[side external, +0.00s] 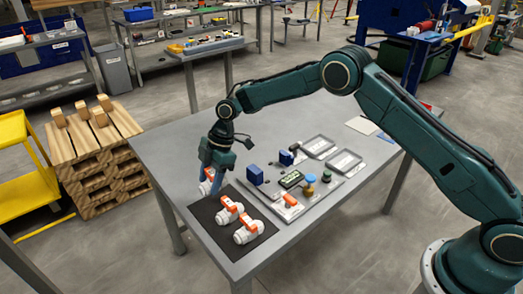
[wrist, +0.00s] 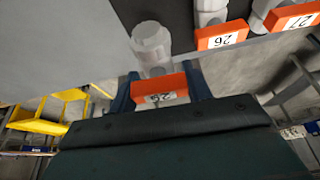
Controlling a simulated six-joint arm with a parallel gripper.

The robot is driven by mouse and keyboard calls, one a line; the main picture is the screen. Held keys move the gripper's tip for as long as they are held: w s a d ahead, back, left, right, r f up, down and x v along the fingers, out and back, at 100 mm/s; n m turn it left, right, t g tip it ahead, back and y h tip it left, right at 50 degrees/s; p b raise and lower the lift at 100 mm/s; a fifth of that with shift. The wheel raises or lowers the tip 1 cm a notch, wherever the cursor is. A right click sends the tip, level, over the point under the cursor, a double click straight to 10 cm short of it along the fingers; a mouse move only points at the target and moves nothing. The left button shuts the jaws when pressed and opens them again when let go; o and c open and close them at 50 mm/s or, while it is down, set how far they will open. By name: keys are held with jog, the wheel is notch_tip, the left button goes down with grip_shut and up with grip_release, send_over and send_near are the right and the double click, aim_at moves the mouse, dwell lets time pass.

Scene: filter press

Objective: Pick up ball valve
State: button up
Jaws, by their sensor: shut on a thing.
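Three white ball valves with orange handles are in view. My gripper (side external: 210,187) points down at the table's left side and is shut on the farthest ball valve (side external: 203,187). In the wrist view its blue fingers (wrist: 160,95) lie on either side of that valve's orange handle, which carries a label reading 25. The valve's white body (wrist: 151,44) shows beyond the handle. Whether the valve touches the mat is not clear. The other valves, one in the middle (side external: 229,211) and one nearest (side external: 248,232), lie on a black mat (side external: 212,232).

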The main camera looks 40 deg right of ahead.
notch_tip(320, 180, up, 15)
dwell(0.3)
jog(key=shift+d+f, duration=0.1)
jog(key=shift+f, duration=0.05)
dwell(0.5)
send_near(210, 173)
jog(key=d, duration=0.5)
jog(key=d+f, duration=0.4)
jog(key=d, duration=0.7)
jog(key=shift+s+d+f, duration=0.3)
jog(key=shift+s+d, duration=0.05)
jog(key=shift+s, duration=0.1)
jog(key=shift+f, duration=0.15)
jog(key=shift+f, duration=4.95)
jog(key=shift+f, duration=0.35)
